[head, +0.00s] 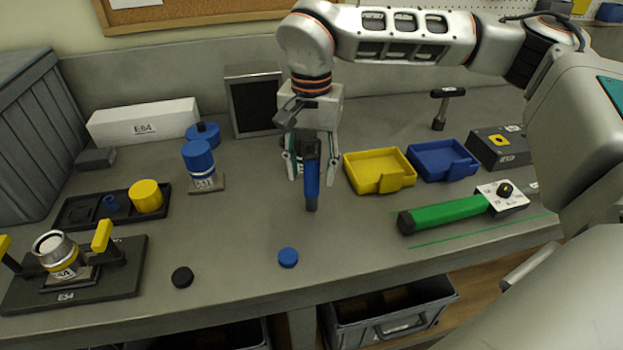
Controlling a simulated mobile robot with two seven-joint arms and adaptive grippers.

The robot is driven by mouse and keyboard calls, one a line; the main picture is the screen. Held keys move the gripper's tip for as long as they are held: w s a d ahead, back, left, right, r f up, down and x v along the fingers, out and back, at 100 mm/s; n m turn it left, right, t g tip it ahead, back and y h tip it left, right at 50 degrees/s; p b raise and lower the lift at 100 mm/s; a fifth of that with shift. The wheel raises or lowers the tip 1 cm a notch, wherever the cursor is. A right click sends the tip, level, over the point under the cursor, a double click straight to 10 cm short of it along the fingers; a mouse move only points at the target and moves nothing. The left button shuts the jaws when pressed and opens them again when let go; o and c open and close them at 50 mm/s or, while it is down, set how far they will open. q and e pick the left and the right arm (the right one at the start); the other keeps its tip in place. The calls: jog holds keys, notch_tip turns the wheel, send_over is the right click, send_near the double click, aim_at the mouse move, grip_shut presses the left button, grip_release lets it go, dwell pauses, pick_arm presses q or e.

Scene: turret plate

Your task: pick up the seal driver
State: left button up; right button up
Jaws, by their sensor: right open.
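My right gripper (311,180) points down over the middle of the table, its two fingers spread apart. An upright tool with a black top and blue handle (312,184), perhaps the seal driver, shows between the fingers. It hides part of the gripper; I cannot tell whether it stands between the fingers or just in front of them. Another upright tool, a black T-handle on a metal shaft (439,112), stands at the back right, well apart from the gripper. No label tells which tool is the seal driver. My left gripper is not in view.
A yellow tray (380,187) and blue tray (443,175) stand right of the gripper. A green cylinder (447,213) lies in front of them. A blue cap (288,257) and black cap (182,277) lie near the front edge. A fixture (110,285) stands front left.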

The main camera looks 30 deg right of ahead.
jog(key=shift+f, duration=1.25)
grip_shut()
jog(key=shift+r, duration=0.1)
